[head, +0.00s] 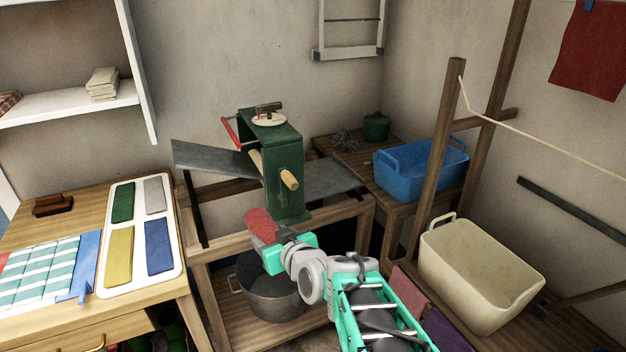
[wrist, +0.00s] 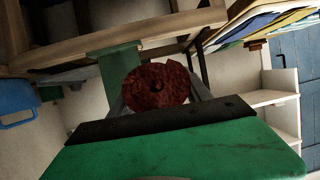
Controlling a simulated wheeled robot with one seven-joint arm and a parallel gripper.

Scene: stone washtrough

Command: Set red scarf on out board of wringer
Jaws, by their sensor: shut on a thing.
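The red scarf (head: 260,224) is a short, thick roll, held in front of the wringer's foot. My gripper (head: 270,236) is shut on it. In the wrist view the roll's round end (wrist: 155,84) shows between the two grey fingers. The green wringer (head: 287,172) stands on a wooden frame, with a wooden roller end, a red handle and a white dial on top. A grey board slopes on its left (head: 212,158) and another on its right (head: 336,178). Both boards look bare where visible. I cannot tell which is the out board.
A metal pot (head: 266,288) stands on the frame's low shelf. A blue tub (head: 420,170) and a cream tub (head: 480,270) stand at right, by a wooden post (head: 437,160). A red cloth (head: 590,52) hangs upper right. A table with folded cloths (head: 45,268) is at left.

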